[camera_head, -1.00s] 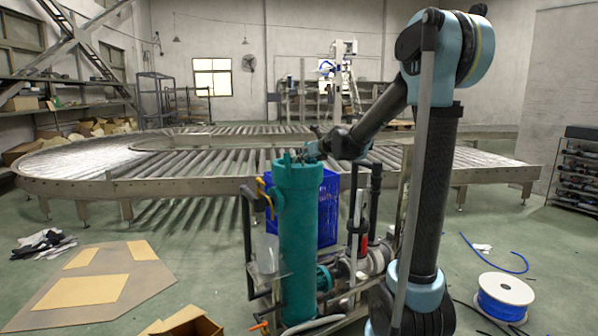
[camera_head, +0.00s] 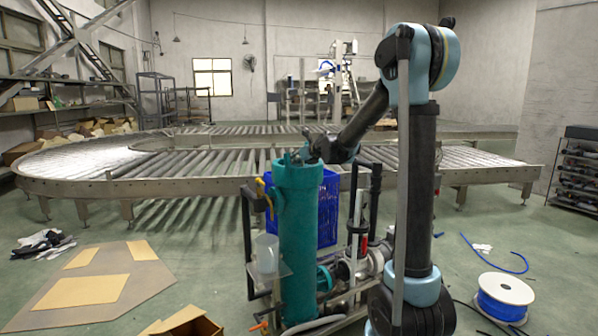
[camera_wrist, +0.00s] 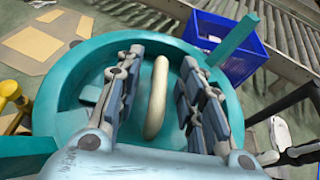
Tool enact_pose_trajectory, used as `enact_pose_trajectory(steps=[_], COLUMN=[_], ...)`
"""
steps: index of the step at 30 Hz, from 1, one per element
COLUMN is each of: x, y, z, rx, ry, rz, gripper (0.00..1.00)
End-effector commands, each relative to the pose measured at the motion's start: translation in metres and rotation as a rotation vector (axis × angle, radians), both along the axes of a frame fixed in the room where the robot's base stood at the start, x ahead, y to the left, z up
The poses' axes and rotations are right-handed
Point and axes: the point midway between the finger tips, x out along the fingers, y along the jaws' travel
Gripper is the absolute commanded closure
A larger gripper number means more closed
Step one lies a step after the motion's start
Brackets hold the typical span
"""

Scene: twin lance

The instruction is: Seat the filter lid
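The tall teal filter housing (camera_head: 298,245) stands upright in the middle of the head view. Its round teal rim (camera_wrist: 62,82) fills much of the wrist view. Inside the rim is a teal round surface, which looks like the filter lid (camera_wrist: 82,122), with a cream bar handle (camera_wrist: 157,98) standing across its middle. I cannot tell how deep or level the lid sits. My gripper (camera_wrist: 158,90) is over the housing top, its two padded fingers spread on either side of the handle with gaps visible. It also shows at the housing top in the head view (camera_head: 308,152).
A blue crate (camera_head: 328,208) stands close behind the housing. Pipes and a pump (camera_head: 365,262) are to its right. A clear jug (camera_head: 266,254) is on a small shelf at its left. A roller conveyor (camera_head: 200,180) runs behind. A blue hose reel (camera_head: 502,297) lies at right.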

Motion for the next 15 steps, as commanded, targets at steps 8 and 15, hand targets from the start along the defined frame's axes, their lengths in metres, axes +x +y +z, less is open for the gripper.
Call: enact_pose_trajectory(steps=[8, 15], x=[-0.0002, 0.0], y=[-0.0003, -0.0007], z=[0.0, 0.0004], rx=[0.0, 0.0], ry=[0.0, 0.0], rz=[0.0, -0.001], gripper=[1.0, 1.0])
